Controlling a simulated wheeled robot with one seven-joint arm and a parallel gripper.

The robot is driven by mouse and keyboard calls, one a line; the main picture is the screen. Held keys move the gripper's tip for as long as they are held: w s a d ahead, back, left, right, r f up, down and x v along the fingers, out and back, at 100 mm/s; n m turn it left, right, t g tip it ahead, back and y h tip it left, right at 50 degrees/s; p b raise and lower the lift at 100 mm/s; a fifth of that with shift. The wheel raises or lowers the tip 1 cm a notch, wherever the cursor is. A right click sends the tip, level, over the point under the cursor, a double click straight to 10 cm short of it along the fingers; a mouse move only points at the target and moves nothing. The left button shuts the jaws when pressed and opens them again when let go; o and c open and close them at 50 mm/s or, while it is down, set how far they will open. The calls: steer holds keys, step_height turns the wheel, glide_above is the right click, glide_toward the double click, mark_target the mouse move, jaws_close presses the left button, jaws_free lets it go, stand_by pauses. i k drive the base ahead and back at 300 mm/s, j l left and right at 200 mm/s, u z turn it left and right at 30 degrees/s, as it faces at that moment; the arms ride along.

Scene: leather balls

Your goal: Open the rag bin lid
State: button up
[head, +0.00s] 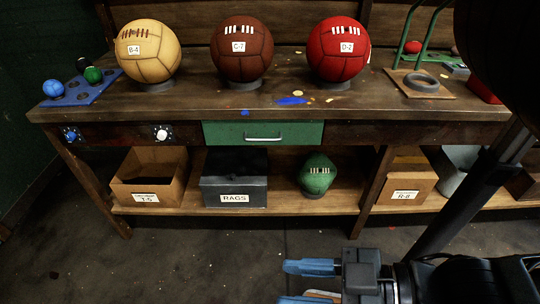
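The rag bin (233,185) is a dark grey box with a white "RAGS" label on its front. It stands on the lower shelf, under the green drawer. Its lid (236,161) is a dark flat top that looks closed; the workbench above shades its back edge. My gripper (304,283) is at the bottom of the head view, in front of the shelf and to the right of the bin, clear of it. Its two blue fingertips are apart, with no ball or lid between them. The lower finger is partly cut off by the frame.
A cardboard box (149,178) stands left of the bin and a green ball (317,174) right of it. The green drawer (263,134) is shut above. A bench leg (376,190) and another carton (405,184) are farther right. The floor in front is mostly clear.

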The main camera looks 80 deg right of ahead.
mark_target(222, 166)
steer(key=z, duration=1.4)
